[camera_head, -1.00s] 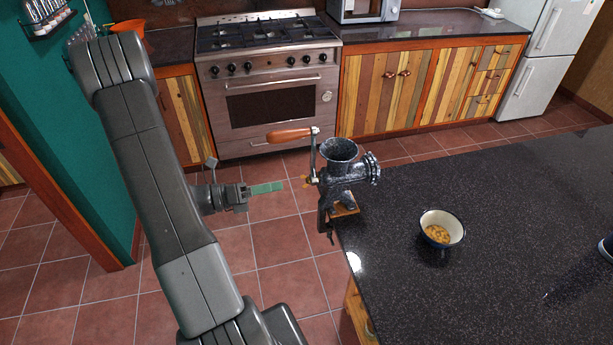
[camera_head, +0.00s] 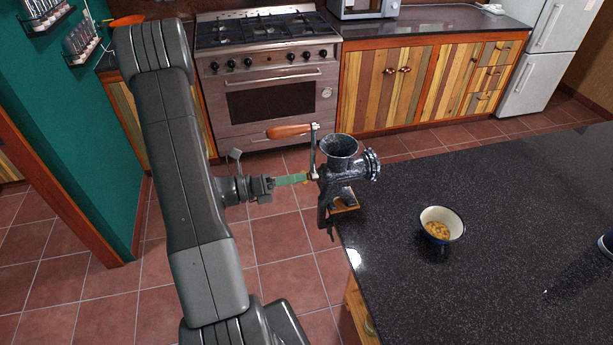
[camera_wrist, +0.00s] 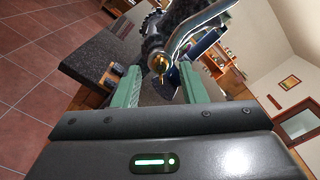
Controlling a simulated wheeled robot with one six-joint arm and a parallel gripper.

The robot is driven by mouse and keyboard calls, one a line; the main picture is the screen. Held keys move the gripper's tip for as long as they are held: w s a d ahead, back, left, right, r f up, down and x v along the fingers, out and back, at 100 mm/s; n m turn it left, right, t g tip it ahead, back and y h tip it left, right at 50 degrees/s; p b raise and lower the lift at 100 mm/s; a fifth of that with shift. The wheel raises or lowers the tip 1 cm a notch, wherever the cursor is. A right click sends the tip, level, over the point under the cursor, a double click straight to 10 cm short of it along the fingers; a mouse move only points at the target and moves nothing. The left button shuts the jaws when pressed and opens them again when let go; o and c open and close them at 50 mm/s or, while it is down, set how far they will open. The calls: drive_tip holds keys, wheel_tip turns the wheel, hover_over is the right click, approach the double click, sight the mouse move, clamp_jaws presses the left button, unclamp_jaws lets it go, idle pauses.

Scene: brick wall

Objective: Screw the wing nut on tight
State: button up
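The meat grinder (camera_head: 338,182), dark speckled metal, is clamped upright at the near-left edge of the black counter. Its crank (camera_head: 313,150) stands upright, with a brown wooden handle (camera_head: 289,131) pointing left. The brass wing nut (camera_wrist: 160,64) shows at the crank's hub in the wrist view; in the head view it is mostly hidden by the fingertips. My gripper (camera_head: 304,178) points right at the hub from the left. In the wrist view its green fingers (camera_wrist: 158,72) are apart, with the wing nut appearing between their tips. I see no contact.
The crank arm (camera_wrist: 200,25) passes close beyond the fingertips. A stove (camera_head: 268,90) and wooden cabinets stand behind. Open tiled floor lies left of the counter.

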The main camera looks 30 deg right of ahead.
drive_tip(key=shift+s+d, duration=0.15)
drive_tip(key=shift+d, duration=0.45)
clamp_jaws()
